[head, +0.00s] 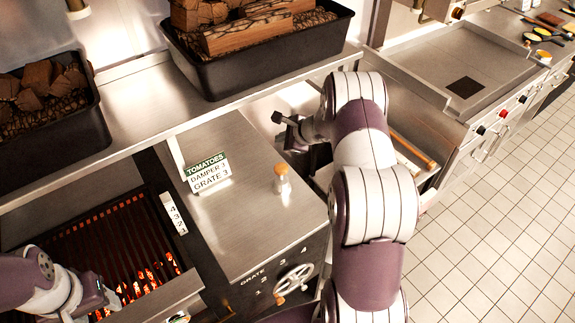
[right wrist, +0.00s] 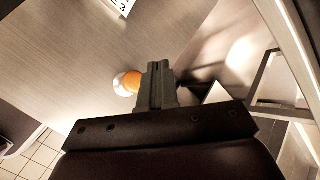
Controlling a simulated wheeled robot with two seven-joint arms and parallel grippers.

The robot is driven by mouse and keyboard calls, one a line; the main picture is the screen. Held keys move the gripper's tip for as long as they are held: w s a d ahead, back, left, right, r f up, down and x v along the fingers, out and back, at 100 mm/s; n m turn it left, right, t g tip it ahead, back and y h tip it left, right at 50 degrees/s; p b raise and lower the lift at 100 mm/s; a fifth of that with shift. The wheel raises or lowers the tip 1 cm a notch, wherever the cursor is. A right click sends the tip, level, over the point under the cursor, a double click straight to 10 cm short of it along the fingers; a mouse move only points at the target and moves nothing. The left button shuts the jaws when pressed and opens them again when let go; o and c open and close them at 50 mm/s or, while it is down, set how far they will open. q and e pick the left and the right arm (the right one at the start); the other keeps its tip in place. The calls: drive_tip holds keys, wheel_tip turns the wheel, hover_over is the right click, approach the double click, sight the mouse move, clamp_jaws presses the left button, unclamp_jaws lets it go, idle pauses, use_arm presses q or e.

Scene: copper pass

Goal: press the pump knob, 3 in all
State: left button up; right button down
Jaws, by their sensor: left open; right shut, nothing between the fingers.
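The pump knob (head: 282,170) is a small orange cap on a pale, short body standing on the steel counter. It also shows in the right wrist view (right wrist: 130,82), just left of my fingertips. My right gripper (head: 278,118) is shut and empty; in the head view it appears beyond the knob, with a visible gap. In the right wrist view its closed fingers (right wrist: 159,70) overlap the knob's edge; the height between them is hard to tell. My left gripper (head: 106,298) is open near the grill at lower left, and its fingers are only partly clear.
A sign (head: 208,173) reading tomatoes, damper 1, grate 3 stands left of the knob. The glowing grill (head: 95,245) is at left, a handwheel (head: 294,279) on the counter's front. Black wood trays (head: 260,78) sit on the shelf above. The counter around the knob is clear.

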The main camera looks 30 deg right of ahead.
drive_tip(key=shift+f, duration=0.65)
drive_tip(key=b, duration=0.5)
hover_over(282, 168)
drive_tip(key=f, duration=0.7)
drive_tip(key=shift+s, duration=0.25)
drive_tip(key=shift+f+b, duration=0.25)
drive_tip(key=shift+b, duration=0.3)
drive_tip(key=shift+w+f+b, duration=0.1)
drive_tip(key=shift+f+b, duration=0.4)
drive_tip(key=shift+b, duration=0.25)
drive_tip(key=shift+f+b, duration=1.7)
drive_tip(key=shift+b, duration=0.35)
idle(1.6)
drive_tip(key=shift+r, duration=0.1)
drive_tip(key=shift+r+p, duration=1.15)
drive_tip(key=shift+r, duration=0.85)
